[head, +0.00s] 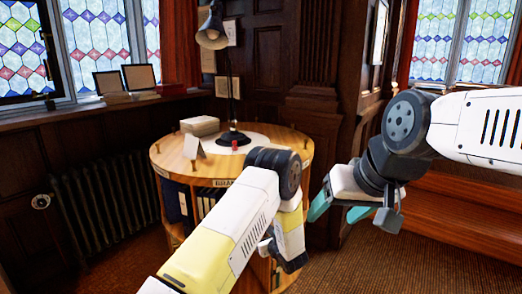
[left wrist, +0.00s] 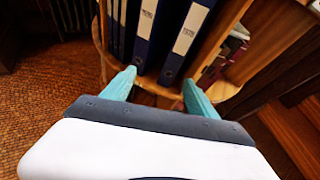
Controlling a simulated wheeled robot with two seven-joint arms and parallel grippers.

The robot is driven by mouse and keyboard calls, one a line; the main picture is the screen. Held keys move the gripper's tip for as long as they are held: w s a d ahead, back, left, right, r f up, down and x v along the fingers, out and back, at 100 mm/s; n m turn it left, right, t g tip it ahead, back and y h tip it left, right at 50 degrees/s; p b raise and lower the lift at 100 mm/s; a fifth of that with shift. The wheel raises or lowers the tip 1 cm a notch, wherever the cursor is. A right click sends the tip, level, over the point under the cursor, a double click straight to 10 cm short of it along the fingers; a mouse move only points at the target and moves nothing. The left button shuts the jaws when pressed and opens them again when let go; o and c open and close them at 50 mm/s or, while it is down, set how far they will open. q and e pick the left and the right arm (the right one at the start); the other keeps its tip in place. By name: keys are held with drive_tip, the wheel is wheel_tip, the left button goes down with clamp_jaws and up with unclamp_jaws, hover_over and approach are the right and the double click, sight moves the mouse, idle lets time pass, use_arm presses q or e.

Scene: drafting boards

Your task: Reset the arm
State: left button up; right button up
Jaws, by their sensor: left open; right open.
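My right gripper (head: 338,211) hangs at the right in the head view, over the carpet and beside the round wooden table (head: 165,158). Its two teal fingers are apart with nothing between them. My left arm reaches in from the bottom of the head view, in front of the table; its fingers are hidden there. In the left wrist view my left gripper (left wrist: 160,90) shows two teal fingers spread wide and empty. They point at the table's lower shelf, in front of dark blue binders (left wrist: 187,40). I cannot tell how close they are.
On the table stand a dark desk lamp (head: 232,137), a folded white card (head: 194,148) and a pale stack of paper or a book (head: 199,125). A radiator (head: 105,205) is at the left. A wooden bench (head: 460,215) is at the right. Carpet (head: 375,262) lies clear below my right gripper.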

use_arm(q)
drive_tip(key=s+a+r+n+g+y, duration=0.1)
drive_tip(key=s+a+r+n+g, duration=0.35)
drive_tip(key=a+r+n, duration=0.4)
drive_tip(key=s+a+r+n+g+y, duration=0.25)
drive_tip(key=s+a+r+n, duration=0.35)
drive_tip(key=a+r, duration=0.6)
drive_tip(key=s+r+n+g+h, duration=0.1)
drive_tip(key=s+r+n+h, duration=0.25)
drive_tip(key=s+r, duration=0.35)
drive_tip(key=s+r+n+g+h, duration=0.1)
drive_tip(key=s+r+n+h, duration=0.1)
drive_tip(key=s+r+n, duration=0.45)
drive_tip(key=s+d+r+n+t+h, duration=0.1)
drive_tip(key=s+d+r+n+h, duration=0.1)
drive_tip(key=s, duration=0.4)
drive_tip(key=s+d+r+n+t+h, duration=0.1)
drive_tip(key=s+d+n+t+h, duration=0.1)
drive_tip(key=s, duration=0.5)
drive_tip(key=shift+s+d+r+n+h, duration=0.15)
drive_tip(key=shift+d+r+n+h, duration=0.2)
drive_tip(key=shift+d+n+h, duration=0.4)
drive_tip(key=shift+d, duration=0.15)
